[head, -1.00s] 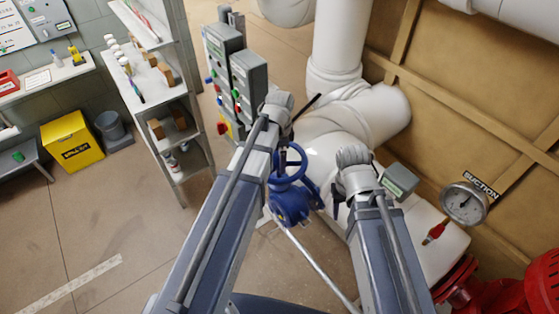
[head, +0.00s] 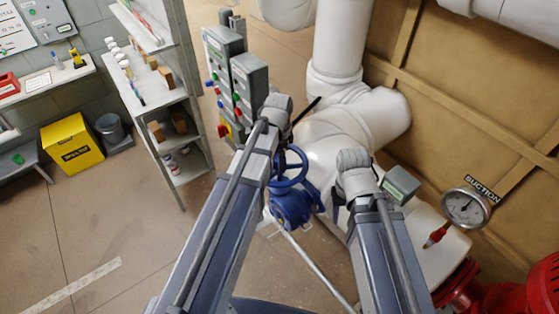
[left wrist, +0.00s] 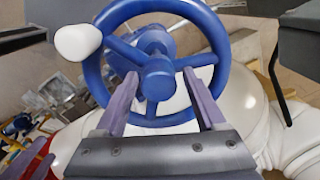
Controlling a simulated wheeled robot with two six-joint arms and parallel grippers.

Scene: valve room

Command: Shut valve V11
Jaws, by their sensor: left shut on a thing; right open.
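A blue valve body (head: 292,208) with a blue handwheel (head: 290,183) stands in the middle of the head view, partly behind my left arm. No V11 label can be read. In the left wrist view the handwheel (left wrist: 98,80) fills the upper middle, with a white knob (left wrist: 78,42) on its rim at the left. My left gripper (left wrist: 160,76) has one finger on each side of the hub and is shut on the handwheel. Its fingertips are mostly hidden in the head view. My right gripper (head: 336,203) is open and empty, right of the valve.
White pipes (head: 338,40) run behind and right of the valve. Grey control boxes (head: 250,85) stand close behind my left arm. A suction gauge (head: 465,207), a red-handled cock (head: 436,236) and red machinery are at the right. Open floor (head: 120,220) lies to the left.

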